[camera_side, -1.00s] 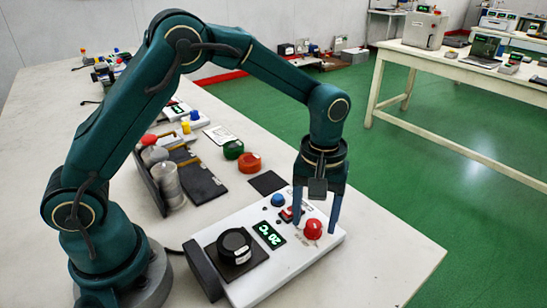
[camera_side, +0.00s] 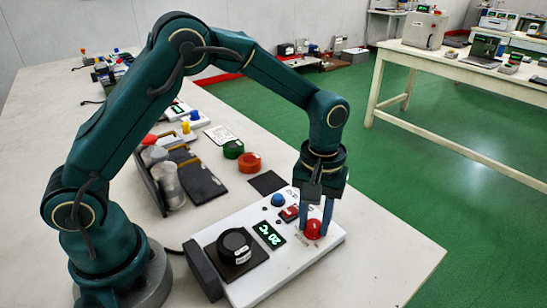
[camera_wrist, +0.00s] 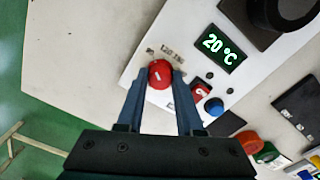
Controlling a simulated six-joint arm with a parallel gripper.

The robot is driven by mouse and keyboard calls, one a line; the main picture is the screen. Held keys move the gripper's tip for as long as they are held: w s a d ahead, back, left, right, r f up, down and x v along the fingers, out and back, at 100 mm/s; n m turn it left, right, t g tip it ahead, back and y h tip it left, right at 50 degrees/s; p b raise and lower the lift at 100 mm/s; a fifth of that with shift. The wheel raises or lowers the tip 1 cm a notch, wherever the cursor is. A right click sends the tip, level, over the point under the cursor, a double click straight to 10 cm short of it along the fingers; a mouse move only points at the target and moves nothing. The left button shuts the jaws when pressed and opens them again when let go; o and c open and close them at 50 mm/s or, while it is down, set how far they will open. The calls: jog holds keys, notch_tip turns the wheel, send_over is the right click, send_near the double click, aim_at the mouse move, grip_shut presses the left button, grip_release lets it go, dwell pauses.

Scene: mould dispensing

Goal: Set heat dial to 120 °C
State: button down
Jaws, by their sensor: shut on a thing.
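The heat dial is a red knob (camera_side: 314,229) at the near right of a white control box (camera_side: 253,292). In the wrist view the knob (camera_wrist: 160,73) has a white pointer mark, with small scale numbers printed beside it, too small to read surely. My gripper (camera_side: 320,232) points down over the knob, and its two fingers are shut on it. In the wrist view the fingertips (camera_wrist: 160,80) lie on either side of the knob. A green display (camera_side: 269,234) on the box reads 20 °C.
The box also carries a black knob (camera_side: 236,245), a blue button (camera_side: 278,200) and a red rocker switch (camera_side: 289,213). Green (camera_side: 233,149) and orange (camera_side: 249,163) round pieces and a dark pad (camera_side: 267,182) lie behind it. The table to the right of the box is bare.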

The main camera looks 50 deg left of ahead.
aim_at(314, 222)
jog(key=m, duration=0.6)
jog(key=shift+m, duration=0.3)
dwell(0.4)
jog(key=c, duration=0.5)
grip_release()
jog(key=shift+c, duration=0.2)
jog(key=shift+r, duration=0.15)
jog(key=shift+r, duration=2.5)
